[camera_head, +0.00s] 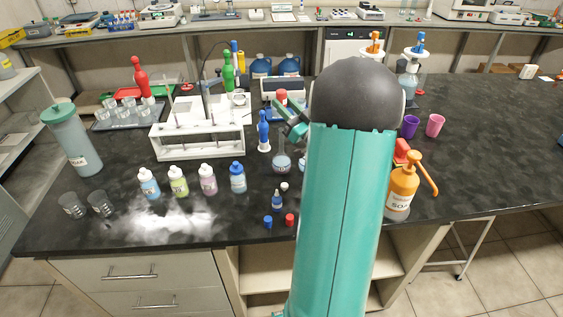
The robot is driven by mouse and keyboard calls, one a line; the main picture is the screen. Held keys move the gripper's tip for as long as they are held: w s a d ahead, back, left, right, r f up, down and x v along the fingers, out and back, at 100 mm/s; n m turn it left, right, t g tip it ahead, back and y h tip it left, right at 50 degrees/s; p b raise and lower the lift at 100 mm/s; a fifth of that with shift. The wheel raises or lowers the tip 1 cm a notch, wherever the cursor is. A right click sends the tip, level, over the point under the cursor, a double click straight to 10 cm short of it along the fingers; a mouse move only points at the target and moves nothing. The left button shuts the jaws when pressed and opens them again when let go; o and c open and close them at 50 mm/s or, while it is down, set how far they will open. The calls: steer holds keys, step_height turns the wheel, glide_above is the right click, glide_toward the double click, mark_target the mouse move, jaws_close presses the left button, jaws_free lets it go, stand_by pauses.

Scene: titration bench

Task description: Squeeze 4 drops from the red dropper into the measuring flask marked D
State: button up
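My gripper (293,128), teal and dark, is over the middle of the bench, partly hidden by my arm. I cannot tell whether its fingers are open or shut. A small red-topped thing (281,97) shows just above the fingers. It may be the red dropper, but I cannot tell whether it is held or stands behind. A round flask (281,163) with a pale label stands below the gripper. Part of another flask (302,163) shows beside my arm. No letter D is readable, and other flasks may be hidden behind my arm.
A white rack (197,145) stands left of the gripper, with a blue bulb-shaped thing (264,131) beside it. Several capped bottles (207,180) and a small dark-capped bottle (277,200) stand in front. An orange soap bottle (401,187) is at right. The far right bench is mostly clear.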

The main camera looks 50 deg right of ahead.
mark_target(285, 92)
steer(key=shift+r, duration=2.2)
